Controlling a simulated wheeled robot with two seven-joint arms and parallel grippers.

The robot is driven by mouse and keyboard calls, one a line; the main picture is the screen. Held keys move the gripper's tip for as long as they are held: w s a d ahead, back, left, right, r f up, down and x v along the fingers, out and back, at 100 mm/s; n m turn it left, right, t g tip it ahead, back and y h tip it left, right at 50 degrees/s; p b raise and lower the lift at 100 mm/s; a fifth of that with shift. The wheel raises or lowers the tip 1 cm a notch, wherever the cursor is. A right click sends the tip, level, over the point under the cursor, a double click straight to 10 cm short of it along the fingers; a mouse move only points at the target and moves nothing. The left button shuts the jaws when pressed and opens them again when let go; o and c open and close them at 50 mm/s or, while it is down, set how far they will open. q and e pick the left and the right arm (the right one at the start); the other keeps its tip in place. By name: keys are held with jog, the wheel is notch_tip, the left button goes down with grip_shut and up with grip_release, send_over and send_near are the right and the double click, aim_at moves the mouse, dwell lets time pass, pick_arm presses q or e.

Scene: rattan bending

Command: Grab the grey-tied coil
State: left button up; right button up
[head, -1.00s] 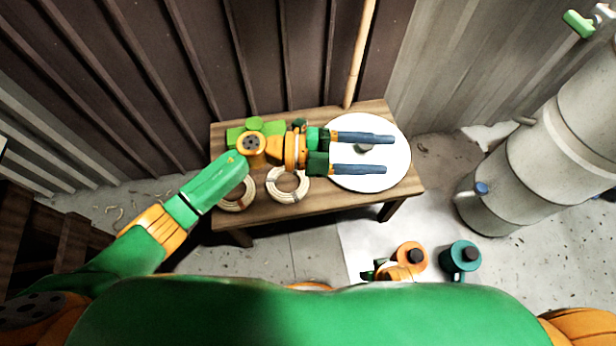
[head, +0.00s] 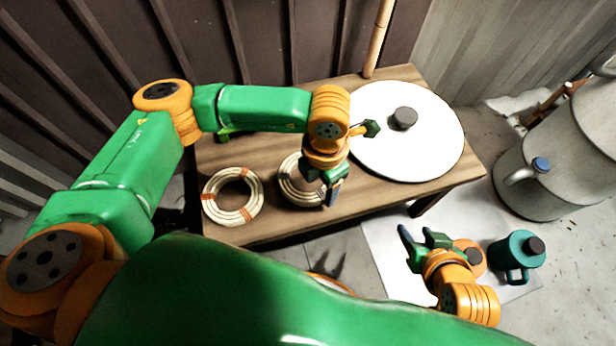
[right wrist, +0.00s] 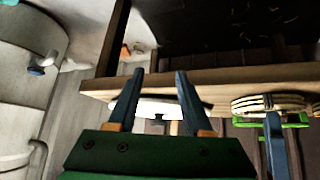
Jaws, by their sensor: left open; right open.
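Two pale rattan coils lie on the wooden table in the head view. The left coil (head: 233,196) has orange ties. The other coil (head: 289,184) is partly covered by my left gripper (head: 333,190), so its ties are hard to make out. My left gripper is open, pointing down at that coil's right side, with nothing seen between its fingers. In the right wrist view a coil (right wrist: 262,103) shows a dark band, with a blue finger in front of it. My right gripper (head: 425,240) is open and empty off the table's front edge; its fingers also show in the right wrist view (right wrist: 158,103).
A white disc (head: 425,150) with a dark knob covers the table's (head: 265,225) right part. A green object (head: 228,133) is mostly hidden behind my left arm. A bamboo pole (head: 378,40) stands behind.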

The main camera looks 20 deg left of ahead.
pick_arm(q)
notch_tip(320, 180, down, 2)
jog(key=shift+f+b, duration=0.2)
jog(key=shift+b, duration=0.15)
grip_shut()
pick_arm(e)
jog(key=w+a+r+t, duration=0.1)
jog(key=w+r+t, duration=0.3)
jog(key=w, duration=0.1)
jog(key=shift+a+r+y, duration=0.3)
jog(key=shift+r+y, duration=0.1)
